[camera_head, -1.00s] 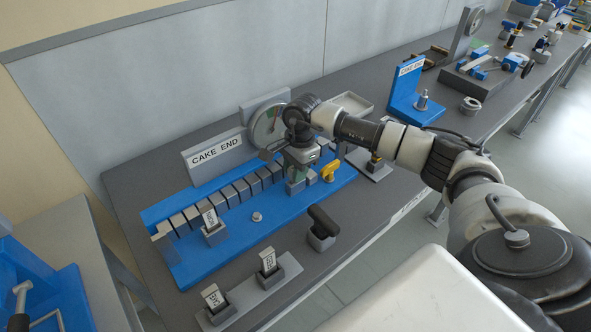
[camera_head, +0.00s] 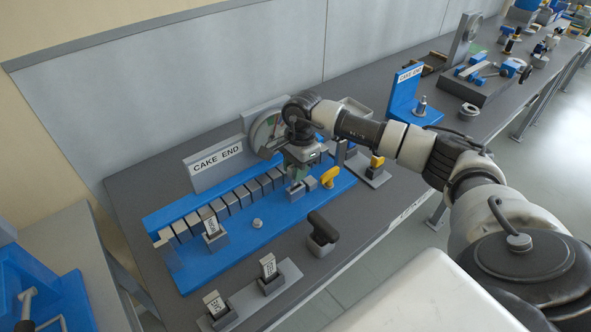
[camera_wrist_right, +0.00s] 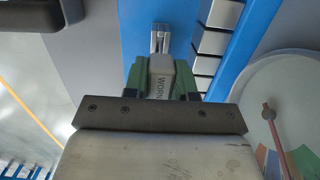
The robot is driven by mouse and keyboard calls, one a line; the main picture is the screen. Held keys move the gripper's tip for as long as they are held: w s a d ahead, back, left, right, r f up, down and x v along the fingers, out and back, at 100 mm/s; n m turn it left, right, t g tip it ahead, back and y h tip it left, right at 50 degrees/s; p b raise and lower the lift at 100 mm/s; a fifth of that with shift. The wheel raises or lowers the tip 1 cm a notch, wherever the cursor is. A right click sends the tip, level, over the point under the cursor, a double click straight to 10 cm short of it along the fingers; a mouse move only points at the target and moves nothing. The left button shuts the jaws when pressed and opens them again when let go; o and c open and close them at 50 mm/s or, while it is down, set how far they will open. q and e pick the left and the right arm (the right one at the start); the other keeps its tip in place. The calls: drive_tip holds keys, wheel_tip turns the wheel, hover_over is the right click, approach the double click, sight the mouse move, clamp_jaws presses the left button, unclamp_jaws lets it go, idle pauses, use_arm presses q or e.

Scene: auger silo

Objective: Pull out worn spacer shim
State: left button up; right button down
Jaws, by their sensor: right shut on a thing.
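The worn spacer shim (camera_wrist_right: 160,84) is a grey block marked WORN. It sits between the green fingertips of my right gripper (camera_wrist_right: 161,80) in the right wrist view, and the fingers are shut on it. In the head view my right gripper (camera_head: 299,176) points down over the right part of the blue fixture (camera_head: 195,268), next to a row of grey blocks (camera_head: 231,201). The gripper mostly hides the shim there, and I cannot tell how far it sits in its seat. My left gripper is not in view.
A CAKE END sign (camera_head: 217,158) and a round dial (camera_head: 264,131) stand behind the fixture. A yellow knob (camera_head: 329,177) is close right of the gripper. A black-handled tool (camera_head: 322,232) and a grey tray with labelled pieces (camera_head: 285,283) lie in front.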

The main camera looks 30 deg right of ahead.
drive_tip(key=shift+r+p, duration=0.8)
drive_tip(key=shift+r, duration=1.1)
